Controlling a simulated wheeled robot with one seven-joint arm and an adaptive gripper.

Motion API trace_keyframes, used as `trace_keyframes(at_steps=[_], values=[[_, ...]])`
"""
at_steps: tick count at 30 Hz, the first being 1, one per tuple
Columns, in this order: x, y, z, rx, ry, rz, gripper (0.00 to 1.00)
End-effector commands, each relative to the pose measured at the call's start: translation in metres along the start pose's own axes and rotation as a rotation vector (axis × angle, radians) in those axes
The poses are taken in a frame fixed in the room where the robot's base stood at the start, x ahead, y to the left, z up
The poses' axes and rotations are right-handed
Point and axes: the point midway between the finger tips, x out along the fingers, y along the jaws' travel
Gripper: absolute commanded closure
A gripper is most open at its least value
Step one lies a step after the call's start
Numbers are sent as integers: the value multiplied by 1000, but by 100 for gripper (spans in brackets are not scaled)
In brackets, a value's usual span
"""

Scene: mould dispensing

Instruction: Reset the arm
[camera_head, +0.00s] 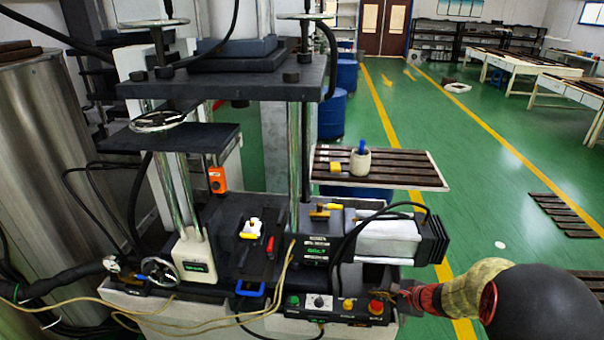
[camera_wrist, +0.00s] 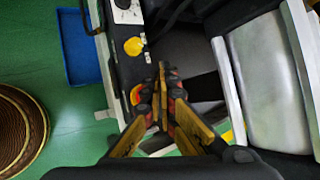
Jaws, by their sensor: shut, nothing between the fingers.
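My gripper (camera_head: 403,294) is at the lower right of the head view, at the right end of the control panel (camera_head: 335,309), close to its red button (camera_head: 376,307). In the wrist view my gripper (camera_wrist: 162,75) has its brown fingers shut together with nothing between them. The tips overlap the panel's right edge there, beside the yellow button (camera_wrist: 134,46) and an orange-red button (camera_wrist: 136,94). I cannot tell whether the fingers touch the panel.
The press machine (camera_head: 225,85) with its posts and plates fills the left and middle. A silver block (camera_wrist: 268,80) lies right of my fingers. Cables (camera_head: 345,240) hang near the panel. A slatted table (camera_head: 400,170) holds a white cup (camera_head: 360,163). Green floor (camera_head: 500,215) is open at right.

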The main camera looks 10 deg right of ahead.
Motion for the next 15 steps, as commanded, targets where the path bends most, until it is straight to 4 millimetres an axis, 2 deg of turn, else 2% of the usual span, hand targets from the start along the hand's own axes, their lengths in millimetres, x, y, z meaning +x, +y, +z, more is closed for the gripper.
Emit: trace_keyframes(at_steps=[2,5,7,11,15], values=[[0,9,2,-32,-9,28,100],[-2,43,8,-101,-30,113,100],[-14,62,16,-189,-46,181,100],[-53,88,46,-426,-76,310,100],[-106,113,85,-760,-89,451,100]])
